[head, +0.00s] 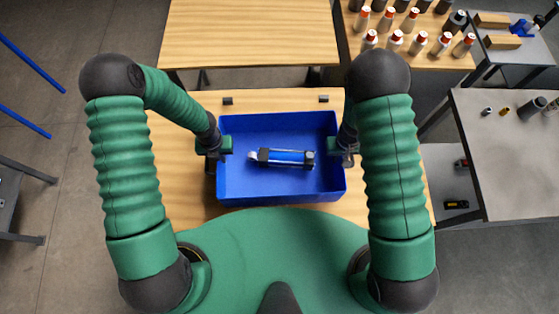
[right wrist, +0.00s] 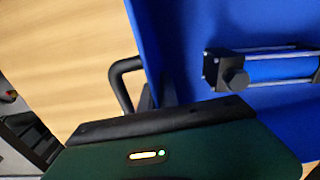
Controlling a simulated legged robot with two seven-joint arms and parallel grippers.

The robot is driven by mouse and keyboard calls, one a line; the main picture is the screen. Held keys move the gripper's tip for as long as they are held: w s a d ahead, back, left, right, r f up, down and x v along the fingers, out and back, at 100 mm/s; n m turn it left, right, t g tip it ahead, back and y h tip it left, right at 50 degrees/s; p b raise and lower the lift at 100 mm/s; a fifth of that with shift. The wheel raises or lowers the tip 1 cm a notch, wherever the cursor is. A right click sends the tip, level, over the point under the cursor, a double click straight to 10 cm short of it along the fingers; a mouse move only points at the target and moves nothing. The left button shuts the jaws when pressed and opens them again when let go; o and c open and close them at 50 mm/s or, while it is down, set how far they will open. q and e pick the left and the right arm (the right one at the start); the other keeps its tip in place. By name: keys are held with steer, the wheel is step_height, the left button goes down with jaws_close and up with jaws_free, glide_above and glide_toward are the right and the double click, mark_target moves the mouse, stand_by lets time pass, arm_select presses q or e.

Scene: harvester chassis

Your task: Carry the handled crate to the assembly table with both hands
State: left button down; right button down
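The handled crate (head: 280,196) is an open blue box on the light wooden table right in front of me. A pneumatic-looking cylinder (head: 285,157) with a blue body and black ends lies inside; it also shows in the right wrist view (right wrist: 275,70). My left gripper (head: 217,152) is at the crate's left wall, and my right gripper (head: 343,150) is at its right wall. In the right wrist view a black handle (right wrist: 122,85) sticks out from the crate's side (right wrist: 180,60), close to my gripper body. The fingers are hidden in both views, so their grip cannot be told.
The crate's table (head: 285,98) has two small black blocks near its far edge. Another bare wooden table (head: 250,35) stands beyond it. At the far right, a table holds several red-capped bottles (head: 441,44). A grey bench (head: 510,150) stands at the right.

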arm_select(q)
steer(key=shift+w+d+r, duration=0.1)
steer(key=shift+w+r, duration=0.05)
steer(key=shift+w, duration=0.05)
arm_select(e)
steer(key=shift+d, duration=0.1)
stand_by(0.4)
